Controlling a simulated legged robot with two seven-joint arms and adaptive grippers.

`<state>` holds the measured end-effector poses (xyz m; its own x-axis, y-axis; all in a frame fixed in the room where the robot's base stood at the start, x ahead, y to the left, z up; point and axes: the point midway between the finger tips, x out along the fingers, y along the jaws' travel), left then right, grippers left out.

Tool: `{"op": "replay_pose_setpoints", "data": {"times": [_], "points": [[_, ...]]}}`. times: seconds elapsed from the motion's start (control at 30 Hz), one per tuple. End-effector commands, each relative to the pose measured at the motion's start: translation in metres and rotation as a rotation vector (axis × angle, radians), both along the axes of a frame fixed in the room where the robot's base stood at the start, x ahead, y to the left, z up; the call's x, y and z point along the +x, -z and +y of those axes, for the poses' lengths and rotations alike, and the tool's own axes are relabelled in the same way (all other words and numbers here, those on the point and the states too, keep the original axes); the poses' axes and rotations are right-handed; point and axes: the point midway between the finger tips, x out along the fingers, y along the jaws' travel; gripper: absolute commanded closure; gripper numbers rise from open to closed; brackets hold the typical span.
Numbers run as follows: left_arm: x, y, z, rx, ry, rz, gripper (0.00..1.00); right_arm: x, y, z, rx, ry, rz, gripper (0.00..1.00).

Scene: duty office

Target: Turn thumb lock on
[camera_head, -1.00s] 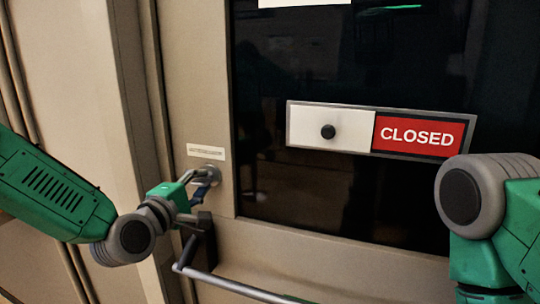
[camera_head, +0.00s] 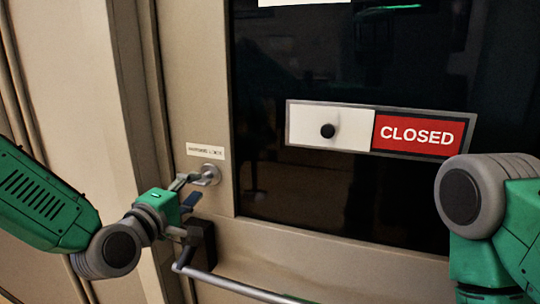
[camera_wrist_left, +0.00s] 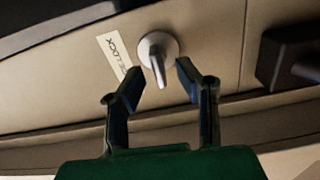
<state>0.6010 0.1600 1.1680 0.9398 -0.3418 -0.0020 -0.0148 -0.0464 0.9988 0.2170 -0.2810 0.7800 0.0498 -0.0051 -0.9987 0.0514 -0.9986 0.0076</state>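The thumb lock (camera_head: 209,174) is a round silver fitting on the beige door frame, just below a small white label (camera_head: 206,152). In the left wrist view the lock (camera_wrist_left: 157,55) shows a lever pointing down toward my gripper. My left gripper (camera_head: 187,190) is at the lock, its fingers apart. In the left wrist view the open left gripper (camera_wrist_left: 160,80) has one finger on each side of the lever tip, with gaps visible. My right arm shows at the right edge, but its gripper is out of view.
A silver push bar (camera_head: 235,286) with a dark end bracket (camera_head: 201,243) runs below the lock. The dark bracket also shows in the left wrist view (camera_wrist_left: 290,58). A sliding sign (camera_head: 330,129) reading CLOSED is on the dark glass.

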Motion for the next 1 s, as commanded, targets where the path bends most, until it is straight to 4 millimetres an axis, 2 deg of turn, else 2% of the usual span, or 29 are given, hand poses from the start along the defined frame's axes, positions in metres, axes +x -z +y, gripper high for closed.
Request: {"op": "replay_pose_setpoints", "data": {"times": [0.53,0.93,1.0], "points": [[-0.051,0.000,0.019,-0.001,-0.001,0.000,0.71,0.000,0.002,0.000,0.000,0.000,0.000,0.58],[-0.057,0.000,0.021,0.000,0.000,-0.001,0.71,0.000,0.002,0.000,0.000,0.000,0.000,0.58],[-0.058,0.005,0.021,0.010,0.001,0.008,0.71,0.000,0.003,0.000,0.000,0.000,0.000,0.58]]}}
